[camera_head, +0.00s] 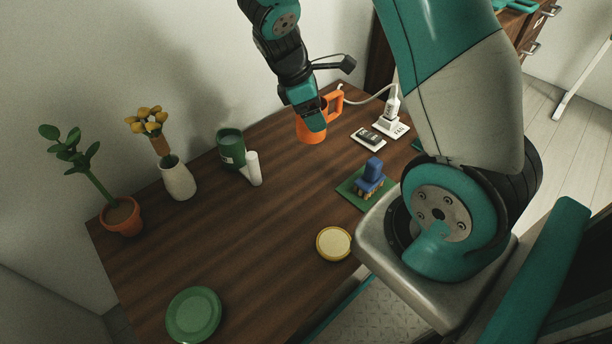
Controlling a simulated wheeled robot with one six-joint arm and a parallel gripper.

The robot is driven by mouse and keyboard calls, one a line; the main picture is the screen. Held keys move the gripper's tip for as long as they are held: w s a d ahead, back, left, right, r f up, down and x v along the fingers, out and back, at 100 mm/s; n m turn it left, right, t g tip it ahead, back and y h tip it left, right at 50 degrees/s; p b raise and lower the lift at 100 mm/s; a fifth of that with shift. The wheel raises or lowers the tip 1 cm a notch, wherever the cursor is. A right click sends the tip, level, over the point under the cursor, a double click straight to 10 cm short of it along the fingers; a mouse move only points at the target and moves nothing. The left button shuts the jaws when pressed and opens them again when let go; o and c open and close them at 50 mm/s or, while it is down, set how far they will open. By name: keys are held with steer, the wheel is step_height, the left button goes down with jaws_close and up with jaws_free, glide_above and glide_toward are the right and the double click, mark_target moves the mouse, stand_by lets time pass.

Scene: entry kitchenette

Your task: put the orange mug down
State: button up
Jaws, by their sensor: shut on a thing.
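My gripper (314,122) reaches down from above and is shut on the mug. My fingers hide part of the mug's body and rim. I cannot tell whether the mug's base touches the table or hangs a little above it.
A green canister (231,147) and white cylinder (254,168) stand left of the mug. A white vase with yellow flowers (178,179) and a potted plant (121,216) are further left. A blue brush (371,172), yellow dish (333,243) and green plate (193,314) are nearer. The table's middle is clear.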

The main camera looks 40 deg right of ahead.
step_height(320, 180, down, 17)
steer(key=b, duration=0.5)
steer(key=shift+r, duration=0.2)
steer(key=shift+f, duration=0.15)
steer(key=o, duration=1.1)
